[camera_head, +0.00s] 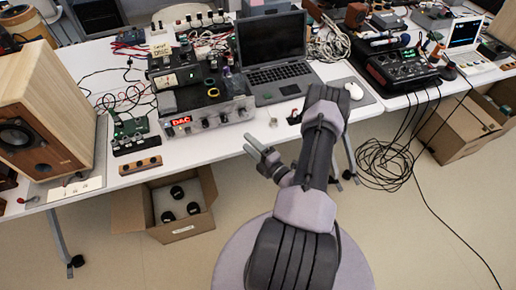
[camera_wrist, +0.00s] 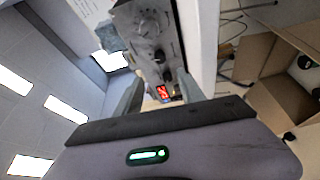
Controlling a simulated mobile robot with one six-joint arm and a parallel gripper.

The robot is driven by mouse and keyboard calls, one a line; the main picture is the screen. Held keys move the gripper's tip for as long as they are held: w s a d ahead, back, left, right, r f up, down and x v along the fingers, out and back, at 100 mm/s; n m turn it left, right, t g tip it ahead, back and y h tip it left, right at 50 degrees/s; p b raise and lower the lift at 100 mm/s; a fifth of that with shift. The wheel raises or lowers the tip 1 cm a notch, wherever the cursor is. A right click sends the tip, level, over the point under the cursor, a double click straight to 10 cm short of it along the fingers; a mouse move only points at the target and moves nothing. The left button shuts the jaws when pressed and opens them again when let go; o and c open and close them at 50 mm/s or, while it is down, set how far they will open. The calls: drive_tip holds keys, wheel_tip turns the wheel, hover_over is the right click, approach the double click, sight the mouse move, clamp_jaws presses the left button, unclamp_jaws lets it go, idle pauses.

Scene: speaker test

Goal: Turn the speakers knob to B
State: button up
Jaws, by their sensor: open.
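A silver amplifier (camera_head: 205,118) with a red lit "DAC" display (camera_head: 181,121) stands near the table's front edge. A row of dark knobs (camera_head: 223,117) runs along its front panel; I cannot read which is the speakers knob or where it points.
A laptop (camera_head: 278,72) stands behind and right of the amplifier. A small white-topped item (camera_head: 271,123) lies beside it. A wooden speaker (camera_head: 40,110) fills the left. An open cardboard box (camera_head: 182,238) stands on the floor below. Free space lies before the table edge.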

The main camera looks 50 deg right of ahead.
drive_tip(key=s, duration=0.5)
drive_tip(key=shift+a+f+p, duration=0.1)
drive_tip(key=shift+a+p, duration=0.2)
drive_tip(key=shift+a, duration=0.1)
